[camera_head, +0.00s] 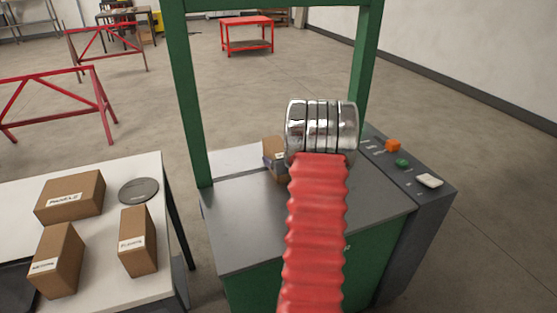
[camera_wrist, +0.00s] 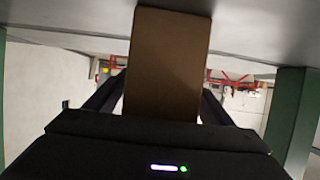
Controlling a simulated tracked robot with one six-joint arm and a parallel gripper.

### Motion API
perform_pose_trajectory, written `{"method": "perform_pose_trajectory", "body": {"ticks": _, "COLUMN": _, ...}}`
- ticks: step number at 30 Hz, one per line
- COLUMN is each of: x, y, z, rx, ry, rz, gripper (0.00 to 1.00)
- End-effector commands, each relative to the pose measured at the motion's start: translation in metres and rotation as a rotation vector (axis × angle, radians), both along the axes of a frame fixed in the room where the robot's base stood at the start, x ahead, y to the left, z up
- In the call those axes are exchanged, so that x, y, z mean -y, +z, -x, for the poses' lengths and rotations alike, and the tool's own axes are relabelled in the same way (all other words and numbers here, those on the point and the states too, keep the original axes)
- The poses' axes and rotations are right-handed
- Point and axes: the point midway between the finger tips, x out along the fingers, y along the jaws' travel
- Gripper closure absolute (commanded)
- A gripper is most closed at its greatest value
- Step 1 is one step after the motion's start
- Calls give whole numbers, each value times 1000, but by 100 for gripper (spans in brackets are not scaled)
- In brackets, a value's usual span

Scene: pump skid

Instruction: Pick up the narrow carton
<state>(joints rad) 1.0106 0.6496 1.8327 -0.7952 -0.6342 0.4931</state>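A brown carton (camera_head: 272,147) stands on the grey top of the green-framed bench, mostly hidden behind my silver wrist. In the wrist view a plain brown carton face (camera_wrist: 167,62) fills the middle, between the two dark fingers of my gripper (camera_wrist: 163,95). The finger ends run up to the carton's sides and their tips are hidden by it. I cannot tell whether they press on it. My gripper is hidden behind my wrist in the head view. The carton's label is too covered to read.
The white table at left holds a wide carton (camera_head: 70,195), two upright cartons (camera_head: 57,260) (camera_head: 138,242) and a dark round disc (camera_head: 139,190). Green posts (camera_head: 190,95) flank the bench. A control panel (camera_head: 408,172) with buttons stands at its right.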

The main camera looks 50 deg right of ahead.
Motion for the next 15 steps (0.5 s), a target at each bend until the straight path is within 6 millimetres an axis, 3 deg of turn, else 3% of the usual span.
{"method": "perform_pose_trajectory", "body": {"ticks": 15, "x": 0, "y": 0, "z": 0, "rx": 0, "ry": 0, "rz": 0, "gripper": 61}}
